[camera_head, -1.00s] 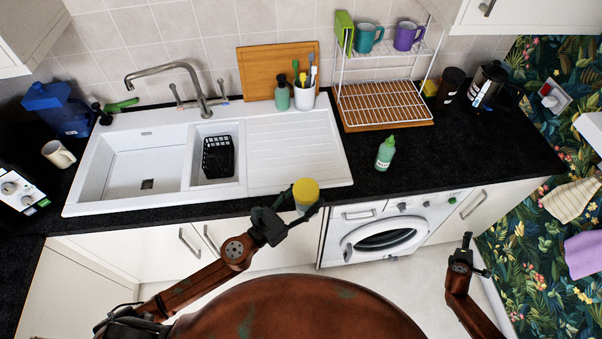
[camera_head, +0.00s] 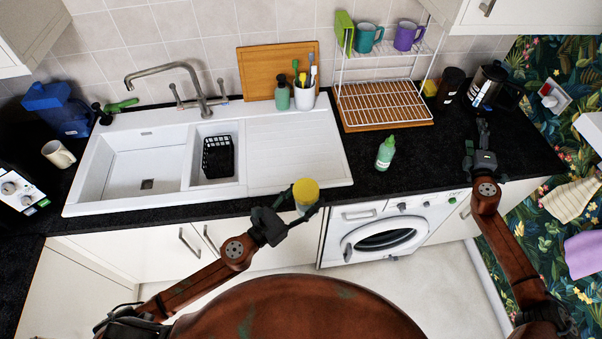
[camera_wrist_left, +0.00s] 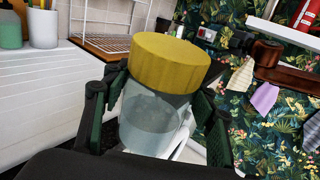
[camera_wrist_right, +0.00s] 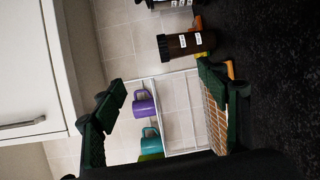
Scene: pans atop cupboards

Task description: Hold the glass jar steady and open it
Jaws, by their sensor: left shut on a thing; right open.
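The glass jar (camera_head: 304,205) has a yellow lid (camera_head: 306,190) on top and a clear body. My left gripper (camera_head: 288,212) is shut on the jar and holds it up in front of the counter edge, near the drainboard. In the left wrist view the jar body (camera_wrist_left: 152,112) sits between the two fingers, slightly tilted, with the lid (camera_wrist_left: 167,60) above them. My right gripper (camera_head: 482,135) is raised over the right part of the counter, well apart from the jar. In the right wrist view it (camera_wrist_right: 165,100) is open, with nothing between its fingers.
A green bottle (camera_head: 386,152) stands on the black counter (camera_head: 440,165) between the jar and my right gripper. Behind are a wire dish rack (camera_head: 385,105), a dark jar (camera_head: 450,86) and a coffee press (camera_head: 488,85). The white sink (camera_head: 140,170) is left. Floor space is free before the washing machine (camera_head: 385,238).

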